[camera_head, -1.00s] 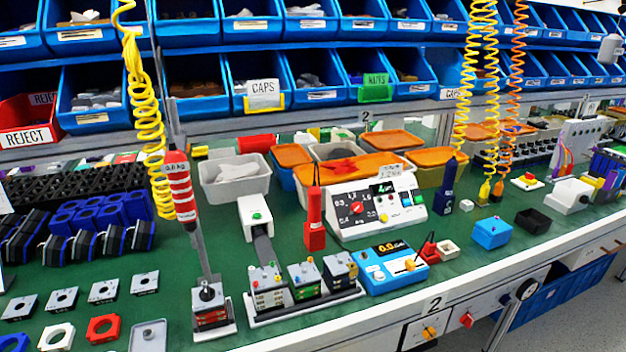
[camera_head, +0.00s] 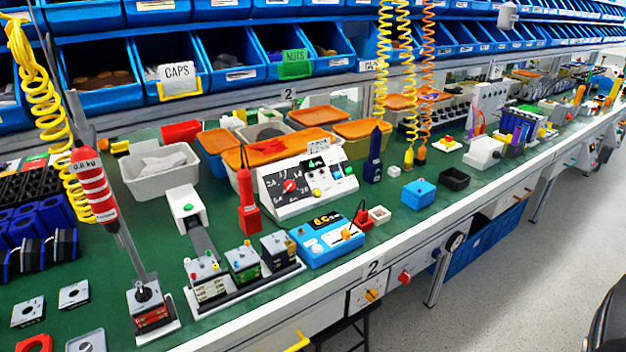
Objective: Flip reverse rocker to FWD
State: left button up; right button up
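A white sloped control box (camera_head: 308,186) with a red rotary knob (camera_head: 289,186), small buttons and a dark display stands mid-bench. A blue box (camera_head: 325,240) with a display and a yellow-orange lever (camera_head: 346,235) sits in front of it. A small red block (camera_head: 362,217) with a dark upright part is beside the blue box. Under the bench edge are a white panel with an orange knob (camera_head: 371,295) and one with a red knob (camera_head: 404,277). No FWD or reverse label is readable, so I cannot tell which part is the rocker. Neither gripper is in view.
The green bench top (camera_head: 395,208) is crowded. A red upright tool (camera_head: 247,203), a hanging red-and-white driver (camera_head: 95,188) and block stations (camera_head: 245,263) stand left of the boxes. Blue bins line the back. The grey floor (camera_head: 500,290) at right is largely clear.

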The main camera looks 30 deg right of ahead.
aim_at(335, 168)
jog(key=l+u, duration=0.15)
jog(key=l, duration=0.5)
jog(key=l+u, duration=0.15)
jog(key=l, duration=0.5)
jog(key=k+l+u, duration=0.15)
jog(key=l, duration=0.5)
